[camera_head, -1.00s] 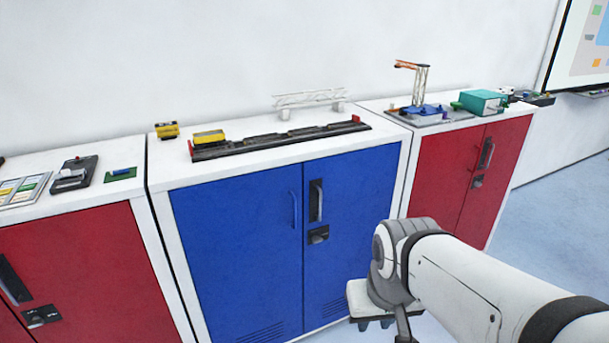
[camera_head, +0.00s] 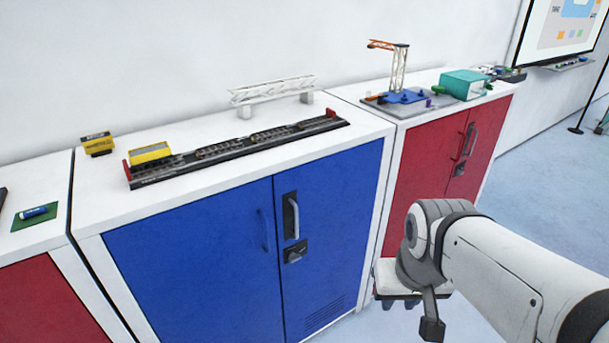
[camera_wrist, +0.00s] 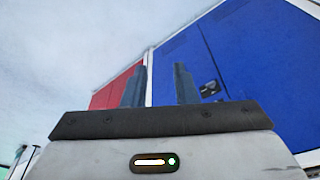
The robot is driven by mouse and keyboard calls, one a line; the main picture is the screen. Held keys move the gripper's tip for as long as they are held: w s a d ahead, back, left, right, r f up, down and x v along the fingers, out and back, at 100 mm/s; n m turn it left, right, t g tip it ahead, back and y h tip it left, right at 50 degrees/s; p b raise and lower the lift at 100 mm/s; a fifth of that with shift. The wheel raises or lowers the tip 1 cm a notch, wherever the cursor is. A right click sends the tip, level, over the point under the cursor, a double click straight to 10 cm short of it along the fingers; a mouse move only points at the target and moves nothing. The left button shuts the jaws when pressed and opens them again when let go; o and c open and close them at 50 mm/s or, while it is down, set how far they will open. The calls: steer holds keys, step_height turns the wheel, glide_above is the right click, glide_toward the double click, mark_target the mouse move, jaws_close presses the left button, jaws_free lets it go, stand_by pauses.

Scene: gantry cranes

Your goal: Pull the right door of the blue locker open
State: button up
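The blue locker's right door (camera_head: 332,228) is shut, flush with the left door (camera_head: 195,265). A silver handle (camera_head: 291,217) on a dark plate and a dark latch (camera_head: 294,253) sit near its left edge. My gripper (camera_head: 401,302) is to the right of this door and low, apart from it, partly hidden by my wrist in the head view. In the wrist view, my gripper (camera_wrist: 160,88) has its two fingers apart with nothing between them. The blue door (camera_wrist: 270,62) and the dark latch (camera_wrist: 211,88) show to the right of the fingers.
A red locker (camera_head: 425,175) stands to the right and another red locker (camera_head: 45,310) to the left. A track model with a yellow car (camera_head: 150,152) and a white gantry (camera_head: 272,90) stand on the blue locker's top. Floor (camera_head: 560,180) at the right is clear.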

steer(key=w+f+t+b, duration=0.2)
steer(key=w+f+b, duration=0.2)
steer(key=w+b, duration=0.15)
steer(key=n+t+y+b, duration=0.6)
steer(key=t+b, duration=0.6)
steer(key=b, duration=0.6)
glide_toward(297, 215)
steer(key=w+m+y, duration=0.1)
steer(key=w, duration=0.3)
steer(key=x, duration=0.3)
steer(key=a+x, duration=0.1)
steer(key=x, duration=0.3)
steer(key=shift+s+f+b, duration=0.15)
steer(key=shift+s+b, duration=0.1)
steer(key=shift+b, duration=0.05)
steer(key=shift+c, duration=0.3)
jaws_close()
